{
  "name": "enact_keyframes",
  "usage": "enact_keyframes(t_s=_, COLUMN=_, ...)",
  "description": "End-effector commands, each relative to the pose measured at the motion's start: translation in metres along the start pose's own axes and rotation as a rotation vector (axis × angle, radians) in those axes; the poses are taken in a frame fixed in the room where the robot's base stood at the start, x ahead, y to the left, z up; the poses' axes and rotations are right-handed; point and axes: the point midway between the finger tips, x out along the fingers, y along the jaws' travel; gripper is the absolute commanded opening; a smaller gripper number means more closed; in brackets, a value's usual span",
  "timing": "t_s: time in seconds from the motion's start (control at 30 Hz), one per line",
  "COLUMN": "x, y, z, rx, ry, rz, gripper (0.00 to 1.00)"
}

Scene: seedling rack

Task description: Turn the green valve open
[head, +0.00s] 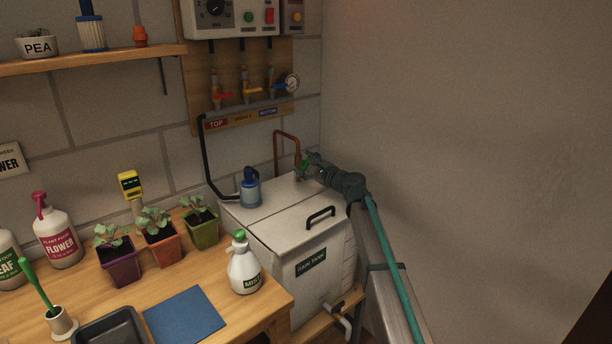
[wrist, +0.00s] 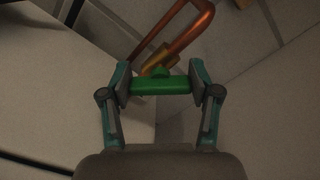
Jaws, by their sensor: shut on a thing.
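The green valve handle (wrist: 160,86) sits between the two fingers of my gripper (wrist: 161,84) in the wrist view. The fingers press on its two ends. The handle lies straight across the picture. A brass fitting (wrist: 161,58) and a copper pipe (wrist: 185,33) show just beyond it. In the head view my gripper (head: 308,164) is at the back right corner of the tank, by the foot of the copper pipe (head: 287,134). The valve is mostly hidden there by my gripper.
The white tank (head: 270,258) stands below my gripper, with a black lid handle (head: 320,217) and a blue pump (head: 250,187) on top. Red, yellow and blue valves are on the wall board (head: 200,112). The right wall is close to my arm.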

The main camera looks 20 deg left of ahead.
Motion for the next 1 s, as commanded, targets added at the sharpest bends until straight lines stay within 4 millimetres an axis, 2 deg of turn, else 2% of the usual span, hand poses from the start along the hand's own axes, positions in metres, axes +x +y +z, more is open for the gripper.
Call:
enact_keyframes(t_s=0.03, x=0.0002, y=0.0053, z=-0.0049, rx=-0.046, ry=-0.001, rz=0.0, gripper=0.27)
enact_keyframes(t_s=0.6, x=0.0002, y=0.0063, z=-0.0045, rx=-0.565, ry=0.0, rz=-0.001, gripper=0.27)
enact_keyframes(t_s=1.0, x=-0.0001, y=0.0051, z=-0.0028, rx=-0.77, ry=0.0, rz=0.001, gripper=0.27)
